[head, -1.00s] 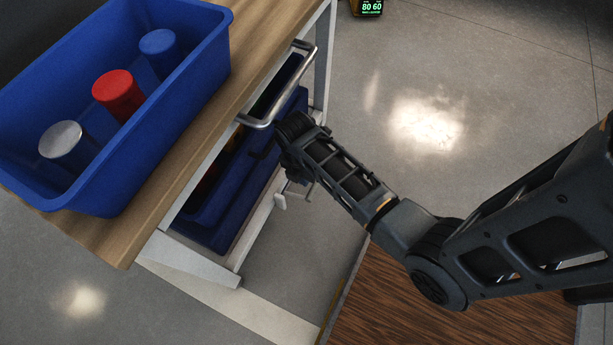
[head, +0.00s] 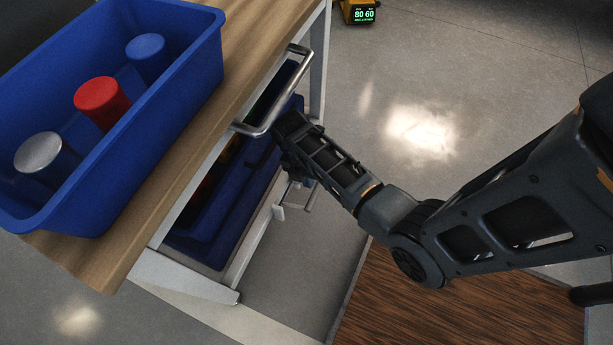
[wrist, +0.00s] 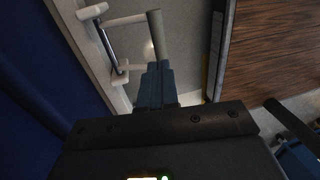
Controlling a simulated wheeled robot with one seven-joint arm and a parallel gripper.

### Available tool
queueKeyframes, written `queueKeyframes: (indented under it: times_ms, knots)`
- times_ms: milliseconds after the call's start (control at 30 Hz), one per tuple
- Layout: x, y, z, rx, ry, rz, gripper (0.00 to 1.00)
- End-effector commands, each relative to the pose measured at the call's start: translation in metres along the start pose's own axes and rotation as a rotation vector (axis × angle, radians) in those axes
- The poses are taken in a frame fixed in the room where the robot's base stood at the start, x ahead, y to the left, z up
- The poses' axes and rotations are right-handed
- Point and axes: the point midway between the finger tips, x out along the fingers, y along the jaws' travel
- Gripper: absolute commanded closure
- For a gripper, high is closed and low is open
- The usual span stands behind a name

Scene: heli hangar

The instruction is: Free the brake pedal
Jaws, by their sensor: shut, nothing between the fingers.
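The brake pedal (head: 311,197) looks like a pale bracket with a bar low on the side of the white-framed cart (head: 185,278). In the wrist view, its white arm (wrist: 125,20) ends in a grey round bar (wrist: 155,33), with a thin dark rod (wrist: 108,45) beside the frame. My gripper (wrist: 157,66) is shut and empty. Its blue-grey fingertips appear right at the near end of the grey bar; I cannot tell whether they touch. In the head view, my wrist hides most of the gripper, beside the cart below the metal handle (head: 268,122).
A blue bin (head: 190,100) with silver, red and blue-topped cylinders stands on the wooden top (head: 120,245). Another blue bin (head: 205,240) sits lower in the cart. A brown wood-grain surface (head: 440,315) lies below my arm.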

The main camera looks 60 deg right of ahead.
Motion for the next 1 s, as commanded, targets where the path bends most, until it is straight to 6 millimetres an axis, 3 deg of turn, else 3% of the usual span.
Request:
queueKeyframes:
  times_ms: [33, 200, 400, 1000]
  knots:
    - [0.014, 0.000, 0.000, 0.000, 0.002, -0.002, 1.00]
    - [0.042, 0.000, 0.000, 0.001, 0.001, -0.001, 1.00]
    - [0.060, 0.000, 0.000, 0.000, 0.000, -0.001, 1.00]
    - [0.065, 0.001, -0.001, -0.001, 0.000, 0.015, 1.00]
